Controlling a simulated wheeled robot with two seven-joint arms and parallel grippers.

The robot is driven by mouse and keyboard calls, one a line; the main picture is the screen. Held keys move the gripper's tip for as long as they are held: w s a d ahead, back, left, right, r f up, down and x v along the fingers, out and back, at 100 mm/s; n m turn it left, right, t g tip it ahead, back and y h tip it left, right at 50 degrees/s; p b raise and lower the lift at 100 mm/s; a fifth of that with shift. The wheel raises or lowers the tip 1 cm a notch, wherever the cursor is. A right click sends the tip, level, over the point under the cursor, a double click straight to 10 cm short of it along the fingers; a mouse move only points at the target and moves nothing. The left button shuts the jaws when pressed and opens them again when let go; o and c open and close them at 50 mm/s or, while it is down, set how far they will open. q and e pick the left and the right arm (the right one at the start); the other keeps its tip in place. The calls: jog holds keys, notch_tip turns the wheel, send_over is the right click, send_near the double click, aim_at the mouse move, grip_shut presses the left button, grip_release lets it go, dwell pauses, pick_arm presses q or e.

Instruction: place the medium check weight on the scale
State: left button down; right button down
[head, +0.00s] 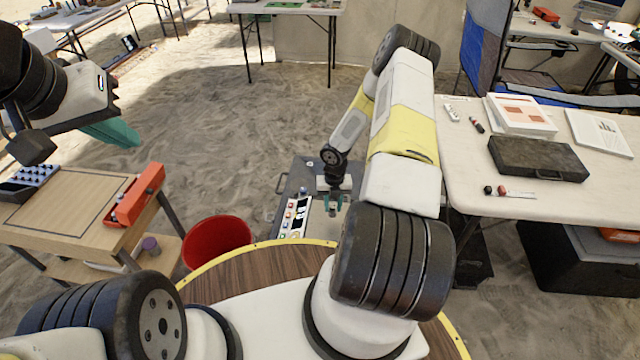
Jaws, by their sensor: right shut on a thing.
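My right gripper (335,202) reaches down in the middle of the head view, over a low dark grey surface (283,187). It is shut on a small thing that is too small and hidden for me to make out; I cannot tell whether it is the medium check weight. A white strip with several small coloured pieces (294,218) lies just left of it. I cannot identify the scale with certainty.
A wooden table (62,218) at left bears a red-orange device (135,197) and a rack of blue-topped pieces (30,180). A red bucket (217,243) stands beside it. A white table (465,150) at right bears a black case (537,158) and papers. Sandy floor lies open behind.

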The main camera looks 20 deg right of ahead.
aim_at(334, 205)
jog(key=shift+w+d, duration=0.15)
jog(key=shift+d, duration=0.05)
jog(key=shift+f, duration=1.75)
jog(key=c, duration=1.1)
grip_release()
jog(key=shift+f, duration=0.15)
